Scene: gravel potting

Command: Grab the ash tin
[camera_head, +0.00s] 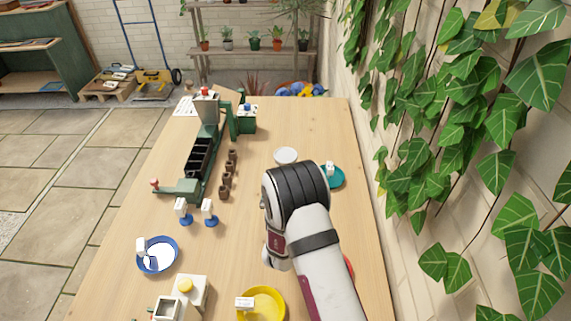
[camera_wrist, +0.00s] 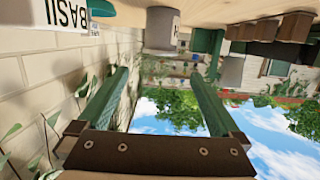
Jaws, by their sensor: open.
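A pale grey cylinder (camera_wrist: 162,30), which looks like the ash tin, stands on the table; the wrist view shows it upside down at the top centre. In the head view its pale round top (camera_head: 286,156) shows just beyond my arm. My gripper (camera_wrist: 158,73) is open and empty, its two green fingers spread wide. The tin lies ahead of the fingertips and across the gap between them in the picture, apart from both. In the head view my arm hides the fingers.
A teal saucer (camera_head: 335,179) with a tag sits right of the tin, near the wall. Brown pots (camera_head: 228,172) line the green bench rig (camera_head: 180,187) at left. A blue saucer (camera_head: 157,268) and yellow saucer (camera_head: 278,308) are nearer.

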